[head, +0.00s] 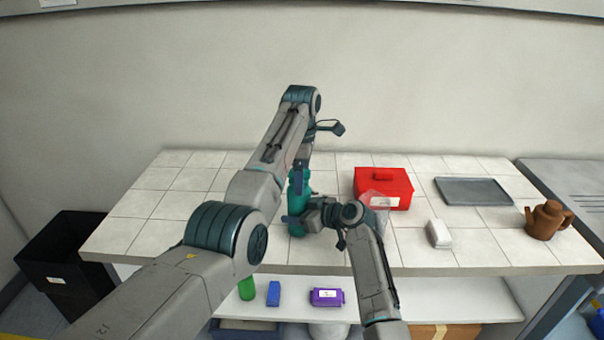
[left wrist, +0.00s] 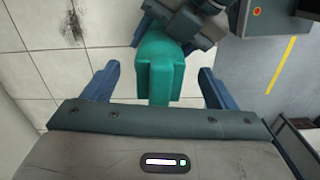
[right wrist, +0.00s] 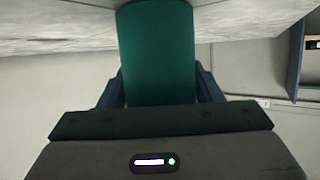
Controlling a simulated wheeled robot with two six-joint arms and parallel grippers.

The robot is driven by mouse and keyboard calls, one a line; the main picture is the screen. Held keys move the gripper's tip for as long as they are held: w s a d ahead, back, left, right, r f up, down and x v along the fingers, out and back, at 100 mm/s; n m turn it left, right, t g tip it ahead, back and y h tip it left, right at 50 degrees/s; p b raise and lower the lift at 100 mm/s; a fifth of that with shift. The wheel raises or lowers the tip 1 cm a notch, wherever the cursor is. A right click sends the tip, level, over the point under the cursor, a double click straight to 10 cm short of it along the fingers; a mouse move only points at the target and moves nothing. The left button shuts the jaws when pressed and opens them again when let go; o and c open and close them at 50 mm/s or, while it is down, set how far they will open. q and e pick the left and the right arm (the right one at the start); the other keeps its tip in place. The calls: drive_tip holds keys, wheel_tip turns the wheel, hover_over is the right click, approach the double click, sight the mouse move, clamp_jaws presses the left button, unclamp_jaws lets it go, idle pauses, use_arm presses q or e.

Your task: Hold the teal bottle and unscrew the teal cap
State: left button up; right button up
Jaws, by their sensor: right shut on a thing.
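The teal bottle (head: 297,230) stands upright near the front of the tiled table, partly covered by both arms in the head view. My right gripper (head: 296,216) is shut around its body from the right; the bottle also fills the space between the fingers in the right wrist view (right wrist: 156,50). My left gripper (head: 301,168) is over the bottle, pointing down. In the left wrist view the teal cap (left wrist: 158,85) lies between the two spread blue fingers, with a gap on each side. Most of the cap is hidden in the head view.
A red box (head: 383,186), a grey tray (head: 472,191), a white block (head: 439,233) and a brown teapot (head: 547,219) stand to the right. A green item, a blue item and a purple box (head: 326,297) lie on the lower shelf. The table's left part is clear.

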use_arm(q)
wheel_tip(320, 180, up, 12)
idle(0.6)
use_arm(e)
drive_tip(key=o, duration=1.2)
drive_tip(key=shift+c, duration=0.2)
